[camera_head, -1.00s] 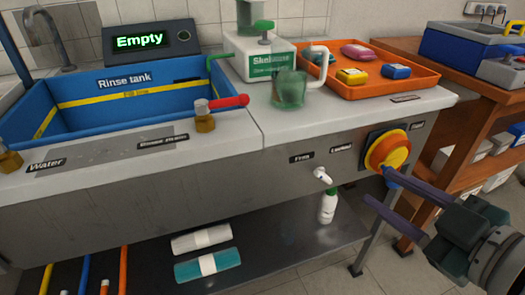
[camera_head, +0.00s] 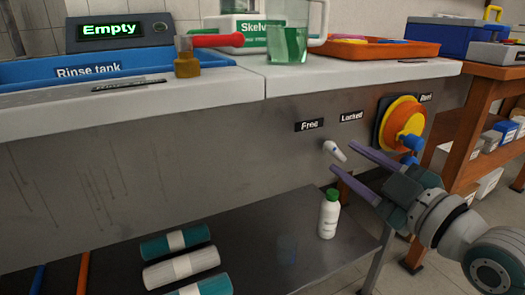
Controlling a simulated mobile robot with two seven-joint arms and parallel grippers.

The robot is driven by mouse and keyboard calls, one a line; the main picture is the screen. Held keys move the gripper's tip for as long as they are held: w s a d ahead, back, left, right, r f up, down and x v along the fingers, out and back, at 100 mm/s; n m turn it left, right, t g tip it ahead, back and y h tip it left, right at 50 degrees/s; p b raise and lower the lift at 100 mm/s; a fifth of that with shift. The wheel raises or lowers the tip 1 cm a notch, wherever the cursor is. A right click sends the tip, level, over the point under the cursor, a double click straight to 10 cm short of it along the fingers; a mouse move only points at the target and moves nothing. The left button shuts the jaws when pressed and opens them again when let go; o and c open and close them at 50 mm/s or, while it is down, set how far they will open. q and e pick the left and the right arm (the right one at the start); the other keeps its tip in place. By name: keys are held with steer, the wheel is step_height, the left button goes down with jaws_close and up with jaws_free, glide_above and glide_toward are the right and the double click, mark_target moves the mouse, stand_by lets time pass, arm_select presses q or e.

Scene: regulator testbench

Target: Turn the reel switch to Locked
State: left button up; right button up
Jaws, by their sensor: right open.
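The reel switch (camera_head: 333,150) is a small white lever on the grey front panel, below the labels "Free" (camera_head: 309,125) and "Locked" (camera_head: 352,117). Its outer end slants down and to the right; I cannot tell which setting it is at. My right gripper (camera_head: 342,158) is open, with its two purple fingers pointing at the switch from the lower right. The fingertips lie close around the lever's outer end, one above and one below; I cannot tell whether they touch it. My left gripper is not in view.
The yellow and orange reel (camera_head: 404,122) with a blue fitting is right of the switch, close to my upper finger. A white bottle (camera_head: 329,215) and several rolls (camera_head: 180,270) are on the lower shelf. An orange-brown table (camera_head: 480,110) stands at the right.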

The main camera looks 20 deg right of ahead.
steer(key=shift+w+a+b, duration=0.1)
steer(key=shift+w+b, duration=0.2)
steer(key=shift+w, duration=1)
jaws_close()
